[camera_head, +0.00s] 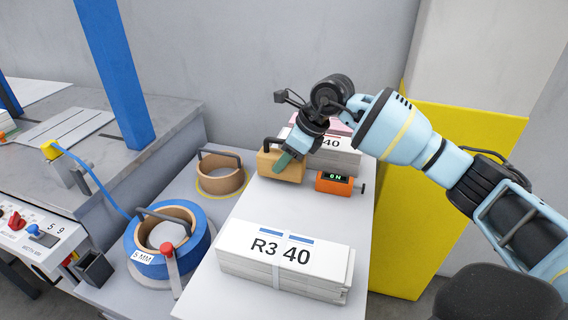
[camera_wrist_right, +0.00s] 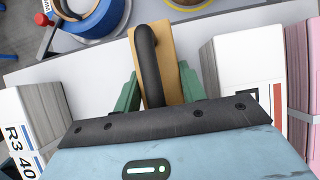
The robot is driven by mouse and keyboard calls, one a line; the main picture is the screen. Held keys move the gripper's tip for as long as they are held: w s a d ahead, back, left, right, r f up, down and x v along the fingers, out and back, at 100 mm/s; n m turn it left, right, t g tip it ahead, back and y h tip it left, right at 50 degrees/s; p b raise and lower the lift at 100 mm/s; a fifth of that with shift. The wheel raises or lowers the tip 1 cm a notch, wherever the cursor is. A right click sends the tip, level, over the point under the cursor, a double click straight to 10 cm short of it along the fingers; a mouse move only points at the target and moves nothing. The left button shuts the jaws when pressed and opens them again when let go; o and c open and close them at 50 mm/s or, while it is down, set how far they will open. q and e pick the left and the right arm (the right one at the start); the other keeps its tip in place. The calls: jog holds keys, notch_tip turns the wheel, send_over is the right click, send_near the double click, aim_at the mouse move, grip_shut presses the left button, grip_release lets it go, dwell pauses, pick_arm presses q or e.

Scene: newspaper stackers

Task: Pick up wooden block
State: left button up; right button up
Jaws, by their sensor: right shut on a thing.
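The wooden block (camera_head: 281,167) is tan with a dark curved handle on top. In the head view it stands at the back left part of the white table, beside the stack of papers. In the right wrist view the block (camera_wrist_right: 169,55) and its black handle (camera_wrist_right: 147,60) lie between the green fingers. My right gripper (camera_head: 287,161) reaches down from above and is shut on the block. I cannot tell whether the block is touching the table or slightly above it. My left gripper is not in view.
An orange device (camera_head: 334,184) sits right of the block. Left are a blue tape roll (camera_head: 167,262) and a brown roll (camera_head: 220,177). The middle table (camera_head: 280,208) is clear.

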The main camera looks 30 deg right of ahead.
notch_tip(320, 180, up, 7)
jog(key=shift+r, duration=0.6)
jog(key=shift+r, duration=0.1)
